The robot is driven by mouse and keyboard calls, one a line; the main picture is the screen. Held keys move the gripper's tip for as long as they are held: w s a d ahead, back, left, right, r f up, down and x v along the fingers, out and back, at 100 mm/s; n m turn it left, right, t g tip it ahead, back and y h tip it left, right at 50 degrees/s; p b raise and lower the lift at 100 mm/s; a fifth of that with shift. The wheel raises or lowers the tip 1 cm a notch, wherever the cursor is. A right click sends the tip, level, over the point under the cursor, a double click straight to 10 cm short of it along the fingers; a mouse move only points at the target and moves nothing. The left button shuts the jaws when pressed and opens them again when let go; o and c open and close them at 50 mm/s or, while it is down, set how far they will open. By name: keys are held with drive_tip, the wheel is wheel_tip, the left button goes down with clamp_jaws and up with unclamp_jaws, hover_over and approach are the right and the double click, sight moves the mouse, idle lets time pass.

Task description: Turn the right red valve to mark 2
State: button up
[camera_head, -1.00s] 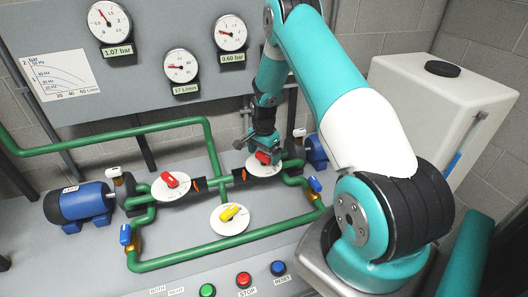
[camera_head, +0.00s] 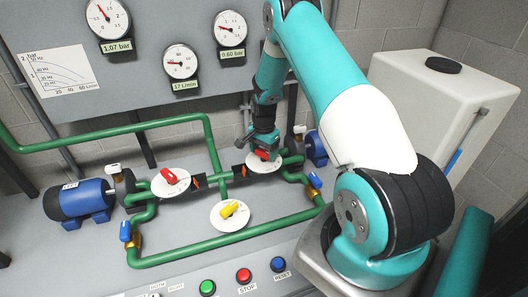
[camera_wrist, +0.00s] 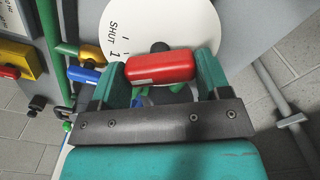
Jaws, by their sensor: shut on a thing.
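The right red valve handle (camera_head: 264,155) is on a white round dial (camera_head: 258,165) on the green pipework. My gripper (camera_head: 265,149) is above it, pointing down, and covers part of it. In the wrist view my gripper (camera_wrist: 165,75) is shut on the red handle (camera_wrist: 160,68), with one teal finger at each end. The dial (camera_wrist: 150,25) behind it reads SHUT, with small tick marks beside the word. Other dial marks, including any numeral 2, are hidden or cannot be read.
The left red valve (camera_head: 169,176) and a yellow valve (camera_head: 230,209) stand on their own dials close by. Blue pumps (camera_head: 78,201), blue-handled taps (camera_head: 125,231) and green pipes surround them. Push buttons (camera_head: 244,275) line the front edge. A white tank (camera_head: 430,100) stands at the right.

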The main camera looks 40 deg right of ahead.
sight(264, 151)
drive_tip(key=shift+n+b, duration=1.2)
drive_tip(key=shift+n, duration=1.2)
drive_tip(key=o, duration=0.9)
wheel_tip(264, 151, up, 18)
drive_tip(key=b, duration=0.3)
drive_tip(key=shift+f, duration=0.25)
